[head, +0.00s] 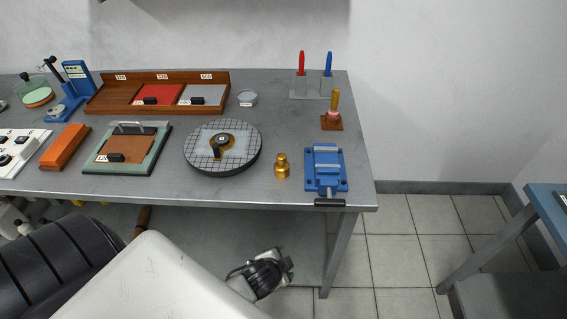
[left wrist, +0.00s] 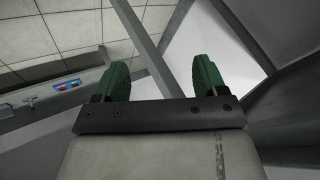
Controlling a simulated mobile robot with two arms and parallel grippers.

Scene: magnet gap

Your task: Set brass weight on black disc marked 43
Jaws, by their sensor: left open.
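The brass weight (head: 282,166) stands upright near the table's front edge, just right of a round grid-topped plate (head: 240,160). A small black disc (head: 222,139) lies near the middle of that plate on a brass-coloured piece. Its marking is too small to read. My left gripper (left wrist: 160,75) shows in the left wrist view with two green fingers wide apart and nothing between them. In the head view my left arm is low in front of the table, away from the weight. My right gripper is not in view.
A blue vise (head: 325,168) stands right of the weight. A green-framed tray (head: 127,148) and a wooden rack (head: 157,93) lie left.

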